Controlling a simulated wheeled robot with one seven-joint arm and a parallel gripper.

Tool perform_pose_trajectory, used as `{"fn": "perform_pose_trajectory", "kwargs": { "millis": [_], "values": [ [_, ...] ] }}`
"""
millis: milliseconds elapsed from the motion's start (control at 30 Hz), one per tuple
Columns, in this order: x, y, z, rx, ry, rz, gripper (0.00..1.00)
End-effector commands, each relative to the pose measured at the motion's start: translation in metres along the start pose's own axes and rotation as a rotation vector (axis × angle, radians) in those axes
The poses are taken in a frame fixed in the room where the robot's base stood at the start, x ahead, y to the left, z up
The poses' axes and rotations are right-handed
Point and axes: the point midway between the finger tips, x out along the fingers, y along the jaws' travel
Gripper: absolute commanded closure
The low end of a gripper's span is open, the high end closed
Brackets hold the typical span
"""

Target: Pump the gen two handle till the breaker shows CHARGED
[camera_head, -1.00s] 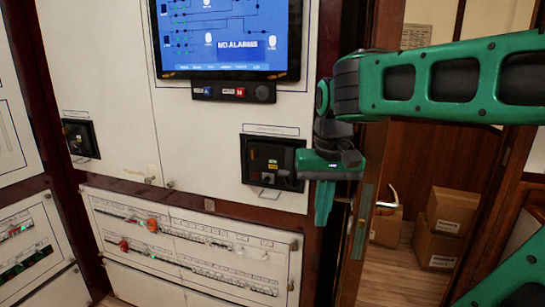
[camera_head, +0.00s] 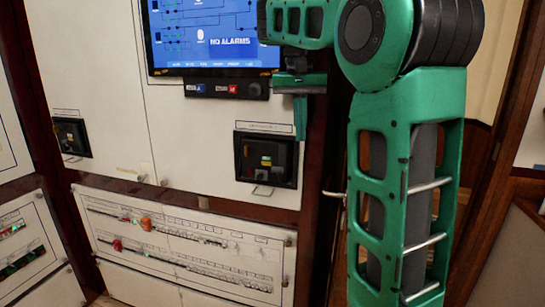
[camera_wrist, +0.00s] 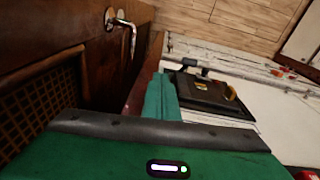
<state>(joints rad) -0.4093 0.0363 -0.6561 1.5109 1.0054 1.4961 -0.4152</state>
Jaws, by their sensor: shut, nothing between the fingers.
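A black breaker unit (camera_head: 239,170) is set in the white cabinet front at right of centre in the head view. It has a small yellow-green indicator, too small to read, and a wire-like bail below. In the wrist view the same breaker (camera_wrist: 210,98) appears sideways, with a dark handle-like part and a yellow patch. A second breaker (camera_head: 71,137) sits far left; labels are unreadable, so I cannot tell which is gen two. My gripper (camera_head: 301,118) is shut and empty, fingers down, above and right of the nearer breaker, apart from it. Its fingers show in the wrist view (camera_wrist: 160,98).
A lower panel (camera_head: 185,245) holds red and orange knobs. A wooden door with a metal handle (camera_wrist: 124,28) stands to the right.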

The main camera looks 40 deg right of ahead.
Motion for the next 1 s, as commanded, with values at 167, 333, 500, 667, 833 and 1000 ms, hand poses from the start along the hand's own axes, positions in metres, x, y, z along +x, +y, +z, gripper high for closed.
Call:
{"fn": "perform_pose_trajectory", "kwargs": {
  "millis": [167, 333, 500, 667, 833, 1000],
  "values": [
    [-0.032, -0.035, -0.013, 0.047, 0.055, -0.012, 1.0],
    [-0.049, -0.052, -0.016, 0.069, 0.088, -0.027, 1.0],
    [-0.05, -0.055, -0.017, 0.076, 0.093, -0.031, 1.0],
    [-0.045, -0.052, -0.018, 0.079, 0.086, -0.03, 1.0],
    [-0.037, -0.051, -0.019, 0.08, 0.082, -0.028, 1.0],
    [-0.032, -0.051, -0.019, 0.079, 0.085, -0.028, 1.0]
  ]
}}
